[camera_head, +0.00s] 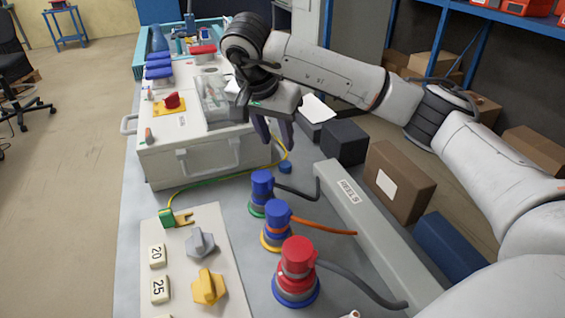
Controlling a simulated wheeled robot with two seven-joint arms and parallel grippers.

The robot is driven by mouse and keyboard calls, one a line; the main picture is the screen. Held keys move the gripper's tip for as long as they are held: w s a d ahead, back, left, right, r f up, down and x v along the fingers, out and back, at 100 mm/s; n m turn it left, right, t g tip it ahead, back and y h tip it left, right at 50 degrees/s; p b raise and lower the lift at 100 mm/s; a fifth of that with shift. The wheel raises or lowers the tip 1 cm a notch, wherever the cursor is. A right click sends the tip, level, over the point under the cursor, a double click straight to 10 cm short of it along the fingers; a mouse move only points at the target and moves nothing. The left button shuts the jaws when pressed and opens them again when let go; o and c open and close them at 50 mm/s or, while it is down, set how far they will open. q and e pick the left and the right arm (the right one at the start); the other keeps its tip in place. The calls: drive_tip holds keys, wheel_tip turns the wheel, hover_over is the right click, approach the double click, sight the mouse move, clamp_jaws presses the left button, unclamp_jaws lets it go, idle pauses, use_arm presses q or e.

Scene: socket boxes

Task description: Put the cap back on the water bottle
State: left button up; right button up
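A small blue round piece (285,167), which looks like the bottle cap, lies on the grey bench in front of the white box. My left gripper is out of view.
A white switch box (190,160) stands behind the cap. Blue and red plugs (298,258) with cables stand in front, beside a long grey rail (365,225). Brown (400,182) and black (344,142) boxes are at the right. A switch panel (195,255) lies front left.

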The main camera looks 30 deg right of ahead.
approach(285, 164)
drive_tip(key=shift+x, duration=1.3)
drive_tip(key=x, duration=0.5)
drive_tip(key=shift+f, duration=0.1)
drive_tip(key=c, duration=0.8)
